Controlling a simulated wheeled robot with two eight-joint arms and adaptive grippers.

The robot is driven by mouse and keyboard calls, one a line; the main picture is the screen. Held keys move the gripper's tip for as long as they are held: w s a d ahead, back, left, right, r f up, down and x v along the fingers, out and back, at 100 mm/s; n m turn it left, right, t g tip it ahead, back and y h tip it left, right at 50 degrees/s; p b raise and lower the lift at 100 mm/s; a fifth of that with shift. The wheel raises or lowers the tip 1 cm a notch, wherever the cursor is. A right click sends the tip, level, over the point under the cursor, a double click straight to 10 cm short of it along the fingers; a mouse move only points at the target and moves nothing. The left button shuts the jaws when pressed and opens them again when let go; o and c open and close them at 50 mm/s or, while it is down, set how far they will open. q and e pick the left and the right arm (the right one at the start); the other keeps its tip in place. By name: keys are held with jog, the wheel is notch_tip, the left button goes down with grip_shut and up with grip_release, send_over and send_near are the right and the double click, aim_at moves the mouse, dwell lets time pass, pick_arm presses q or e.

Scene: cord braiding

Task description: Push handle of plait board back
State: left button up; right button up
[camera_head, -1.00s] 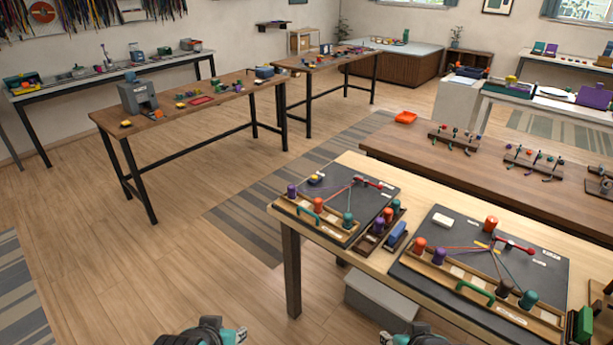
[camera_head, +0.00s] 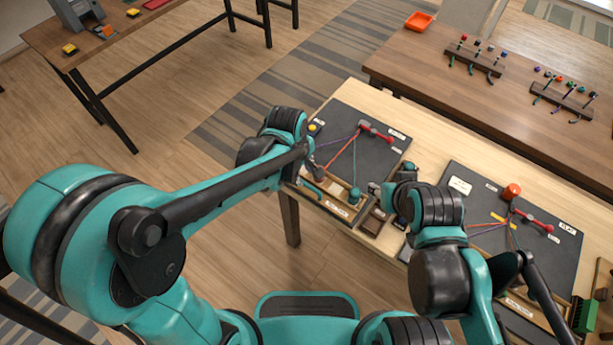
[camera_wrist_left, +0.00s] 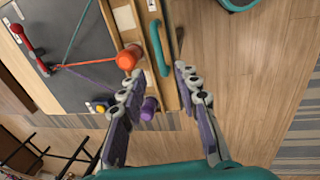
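The near-left plait board (camera_head: 378,152) has a dark top, a wooden front rail and cords running to a red clamp (camera_head: 376,131). Its teal handle (camera_wrist_left: 159,46) on the rail shows in the left wrist view. My left gripper (camera_head: 311,168) is at the board's front left corner. In the left wrist view the left gripper (camera_wrist_left: 160,72) is open and empty, its fingertips either side of the handle's line, just short of it. An orange bobbin (camera_wrist_left: 129,57) and a purple bobbin (camera_wrist_left: 149,108) are by the left finger. My right gripper (camera_head: 376,188) is near the green bobbin (camera_head: 355,195); its fingers are too small to read.
A second plait board (camera_head: 480,205) lies to the right, partly hidden by my right arm. A brown table (camera_head: 480,95) with peg racks stands behind. Open floor (camera_head: 190,160) lies left of the work table.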

aim_at(307, 185)
pick_arm(q)
jog(key=f+b, duration=0.1)
jog(key=f, duration=0.1)
jog(key=w+f+b, duration=0.1)
jog(key=f, duration=0.2)
jog(key=d+f, duration=0.1)
jog(key=f, duration=0.1)
jog(key=shift+w+f+b, duration=0.2)
jog(key=shift+f+b, duration=0.1)
jog(key=shift+b, duration=0.1)
grip_shut()
